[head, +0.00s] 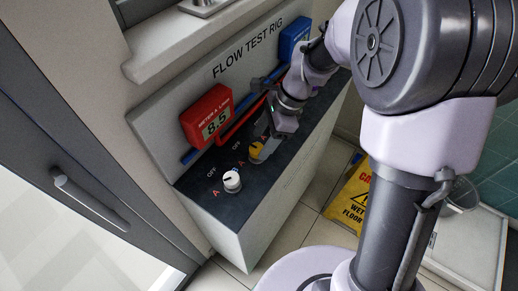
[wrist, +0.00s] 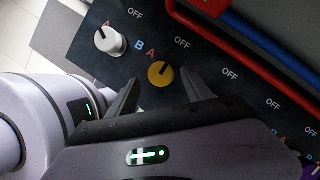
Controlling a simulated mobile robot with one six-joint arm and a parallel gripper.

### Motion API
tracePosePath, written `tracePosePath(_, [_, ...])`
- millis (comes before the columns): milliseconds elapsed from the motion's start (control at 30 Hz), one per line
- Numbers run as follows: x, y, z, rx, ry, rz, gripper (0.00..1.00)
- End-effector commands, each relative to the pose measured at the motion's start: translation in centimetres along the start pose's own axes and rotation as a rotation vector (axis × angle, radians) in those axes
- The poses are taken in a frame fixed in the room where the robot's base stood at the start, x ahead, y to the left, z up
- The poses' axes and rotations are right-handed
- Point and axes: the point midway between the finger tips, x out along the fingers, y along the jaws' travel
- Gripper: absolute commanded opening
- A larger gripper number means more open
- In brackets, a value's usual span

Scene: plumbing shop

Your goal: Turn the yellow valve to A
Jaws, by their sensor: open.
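The yellow valve (wrist: 160,75) is a round knob on the dark top of the flow test rig. A dark mark on it seems to point up, roughly toward the OFF label (wrist: 183,43); its exact angle is hard to tell. A red A label (wrist: 152,54) lies at its upper left. My gripper (wrist: 161,83) is open, with one finger on each side of the knob and visible gaps between. In the head view the yellow valve (head: 255,151) is partly hidden by my gripper (head: 268,136).
A white knob (wrist: 110,42) stands left of the yellow valve. Red and blue pipes (wrist: 240,30) run behind the knobs. A red meter (head: 208,117) reading 8.5 and a blue meter (head: 293,38) are on the back panel. A yellow wet-floor sign (head: 352,197) is on the floor.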

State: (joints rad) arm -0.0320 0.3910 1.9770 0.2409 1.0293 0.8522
Motion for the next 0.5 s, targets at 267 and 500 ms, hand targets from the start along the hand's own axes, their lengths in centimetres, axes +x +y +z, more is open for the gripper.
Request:
tracePosePath(267, [2.9,0.0,0.0,-0.002,0.001,0.0,0.59])
tracePosePath(500, [2.8,0.0,0.0,-0.002,0.001,0.0,0.53])
